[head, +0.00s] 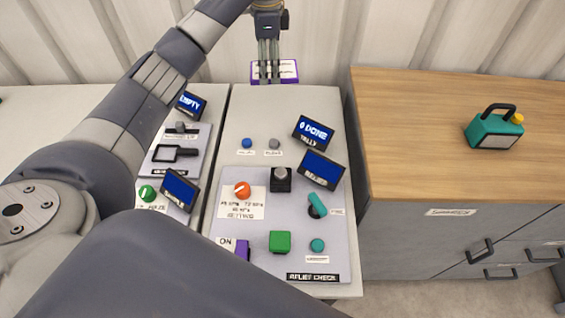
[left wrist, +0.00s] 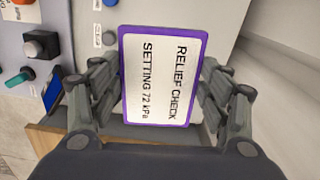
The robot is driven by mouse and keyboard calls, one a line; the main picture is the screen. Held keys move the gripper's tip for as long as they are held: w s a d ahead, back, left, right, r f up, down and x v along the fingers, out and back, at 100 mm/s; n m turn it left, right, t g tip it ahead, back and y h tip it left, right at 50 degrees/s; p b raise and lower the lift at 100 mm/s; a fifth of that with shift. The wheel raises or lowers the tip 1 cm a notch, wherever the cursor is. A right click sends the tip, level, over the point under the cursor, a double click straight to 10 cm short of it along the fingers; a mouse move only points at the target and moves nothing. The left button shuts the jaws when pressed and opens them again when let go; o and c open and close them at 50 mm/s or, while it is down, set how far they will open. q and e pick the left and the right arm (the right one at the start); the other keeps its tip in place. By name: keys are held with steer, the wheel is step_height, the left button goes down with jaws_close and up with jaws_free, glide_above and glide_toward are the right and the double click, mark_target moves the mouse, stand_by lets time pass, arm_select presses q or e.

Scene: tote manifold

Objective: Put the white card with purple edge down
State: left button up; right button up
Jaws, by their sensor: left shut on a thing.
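The white card with purple edge (left wrist: 158,75) reads "RELIEF CHECK SETTING 72 kPa" in the left wrist view. My left gripper (left wrist: 158,95) is shut on it, with a finger at each side edge. In the head view the card (head: 288,72) is at the far end of the light grey panel table (head: 240,110), below my left gripper (head: 268,62). The fingers hide part of its face there. I cannot tell whether the card touches the table top. My right gripper is not in view.
The panel holds an orange knob (head: 242,190), a green block (head: 279,241), a teal lever (head: 317,205) and tilted screens (head: 321,169). A wooden-topped cabinet (head: 420,130) on the right bears a teal can (head: 494,131). The table's far part around the blue button (head: 247,143) is mostly clear.

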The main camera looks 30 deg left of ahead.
arm_select(q)
steer(key=shift+w+a+f+m, duration=0.1)
steer(key=shift+a+f+m, duration=0.45)
steer(key=shift+a+m, duration=0.1)
steer(key=p, duration=0.1)
glide_above(281, 117)
steer(key=s+a, duration=0.2)
steer(key=a, duration=0.2)
steer(key=f, duration=1.3)
steer(key=shift+w+d+f, duration=0.1)
steer(key=shift+d+f, duration=0.05)
steer(key=shift+d, duration=0.05)
steer(key=shift+d+f, duration=0.1)
steer(key=shift+d, duration=0.05)
steer(key=d, duration=0.1)
steer(key=w+d, duration=0.1)
steer(key=d+p, duration=0.1)
steer(key=shift+w+d, duration=0.25)
steer(key=shift+w, duration=0.15)
steer(key=shift+f, duration=0.4)
steer(key=shift+a+f, duration=0.15)
steer(key=shift+f, duration=0.1)
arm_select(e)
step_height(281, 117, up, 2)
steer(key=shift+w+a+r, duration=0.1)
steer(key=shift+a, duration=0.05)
